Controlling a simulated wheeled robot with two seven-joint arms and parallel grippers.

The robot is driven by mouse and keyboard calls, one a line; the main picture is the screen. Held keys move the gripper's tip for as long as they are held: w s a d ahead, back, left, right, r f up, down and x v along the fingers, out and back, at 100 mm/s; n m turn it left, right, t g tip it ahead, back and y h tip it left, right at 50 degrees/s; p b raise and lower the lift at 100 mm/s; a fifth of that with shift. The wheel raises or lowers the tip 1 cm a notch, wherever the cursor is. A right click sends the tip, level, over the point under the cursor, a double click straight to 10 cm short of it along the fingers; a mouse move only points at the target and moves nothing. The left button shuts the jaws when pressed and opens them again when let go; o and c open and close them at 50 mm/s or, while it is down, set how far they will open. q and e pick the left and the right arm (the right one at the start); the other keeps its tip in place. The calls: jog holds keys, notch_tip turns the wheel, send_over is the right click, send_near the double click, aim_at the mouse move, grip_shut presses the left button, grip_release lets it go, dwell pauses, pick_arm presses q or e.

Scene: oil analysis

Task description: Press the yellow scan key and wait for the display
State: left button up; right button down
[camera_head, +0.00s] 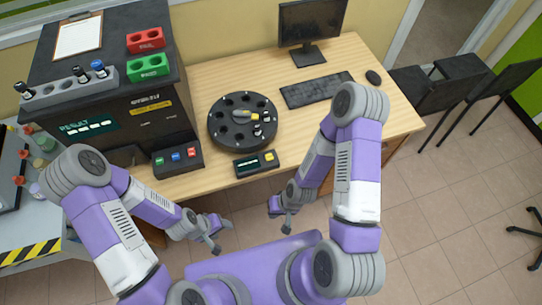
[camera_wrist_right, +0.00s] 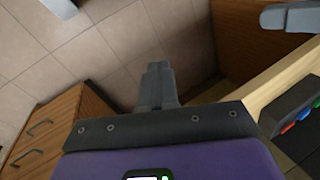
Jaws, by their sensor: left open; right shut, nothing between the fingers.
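The yellow scan key (camera_head: 269,156) is on the right end of a small dark box (camera_head: 240,172) at the table's front edge. My right gripper (camera_head: 281,215) is shut and empty, in front of the table, apart from the key. Its closed fingers (camera_wrist_right: 157,86) also show in the right wrist view, over the floor.
A round dark carousel (camera_head: 225,142) with vials stands behind the box. A panel with blue, green and red buttons (camera_head: 178,158) is to its left, before the big analyzer with a RESULT display (camera_head: 90,126). A keyboard (camera_head: 317,90) and monitor (camera_head: 312,22) are behind.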

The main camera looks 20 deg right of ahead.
jog(key=w+r+n+t+y+p, duration=0.1)
jog(key=w+r+n+t+p, duration=0.15)
jog(key=w+r+n, duration=0.65)
notch_tip(320, 180, up, 7)
jog(key=n+t+y, duration=0.1)
jog(key=n+t, duration=0.3)
jog(key=n, duration=0.7)
send_over(271, 158)
jog(key=shift+p, duration=0.35)
jog(key=shift+f, duration=0.15)
jog(key=shift+g, duration=0.25)
notch_tip(271, 158, down, 8)
jog(key=b, duration=0.6)
jog(key=shift+r, duration=0.2)
jog(key=shift+f+b, duration=0.55)
jog(key=shift+b, duration=0.2)
jog(key=shift+f+b, duration=0.4)
jog(key=shift+b, duration=0.1)
